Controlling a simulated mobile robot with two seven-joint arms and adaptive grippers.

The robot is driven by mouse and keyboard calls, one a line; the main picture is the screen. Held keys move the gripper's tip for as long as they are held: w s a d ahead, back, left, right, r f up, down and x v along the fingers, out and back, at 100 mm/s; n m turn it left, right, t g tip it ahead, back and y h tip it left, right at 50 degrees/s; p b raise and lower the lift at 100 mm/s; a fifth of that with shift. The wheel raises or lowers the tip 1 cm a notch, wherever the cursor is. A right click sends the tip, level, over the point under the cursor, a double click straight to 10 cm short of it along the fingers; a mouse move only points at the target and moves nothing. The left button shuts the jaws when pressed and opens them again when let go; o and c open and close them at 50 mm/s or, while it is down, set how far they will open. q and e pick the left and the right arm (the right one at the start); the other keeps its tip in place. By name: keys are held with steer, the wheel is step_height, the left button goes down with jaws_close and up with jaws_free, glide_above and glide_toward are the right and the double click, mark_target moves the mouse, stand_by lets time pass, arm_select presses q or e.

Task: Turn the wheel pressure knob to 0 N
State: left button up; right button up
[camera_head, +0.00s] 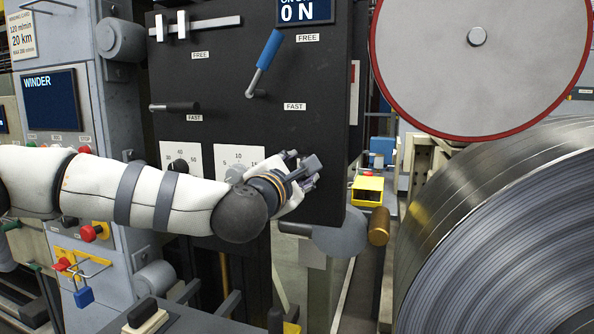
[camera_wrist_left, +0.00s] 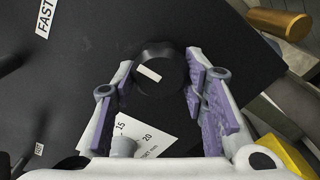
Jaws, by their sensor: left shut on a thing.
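A round black knob (camera_wrist_left: 150,75) with a white mark on it stands out from the dark panel (camera_head: 260,120); its name label is not readable. My left gripper (camera_head: 304,174) is at the panel's lower right. In the left wrist view its purple-padded fingers (camera_wrist_left: 160,80) lie on both sides of the knob and are shut on it. In the head view the hand hides the knob. A display (camera_head: 305,12) at the top of the panel reads 0 N; its upper line is cut off. My right gripper is not in view.
A blue-handled lever (camera_head: 268,50) and a dark lever (camera_head: 178,106) stand out above my left arm. Two white dial plates (camera_head: 170,152) (camera_head: 251,154) sit beside it. A large steel coil (camera_head: 510,240) and a red-rimmed disc (camera_head: 430,60) are at the right.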

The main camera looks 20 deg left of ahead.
arm_select(q)
steer(key=o, duration=1.1)
steer(key=shift+o, duration=0.2)
steer(key=shift+s, duration=0.15)
steer(key=s, duration=1.1)
steer(key=shift+s+a, duration=0.2)
steer(key=shift+s, duration=0.2)
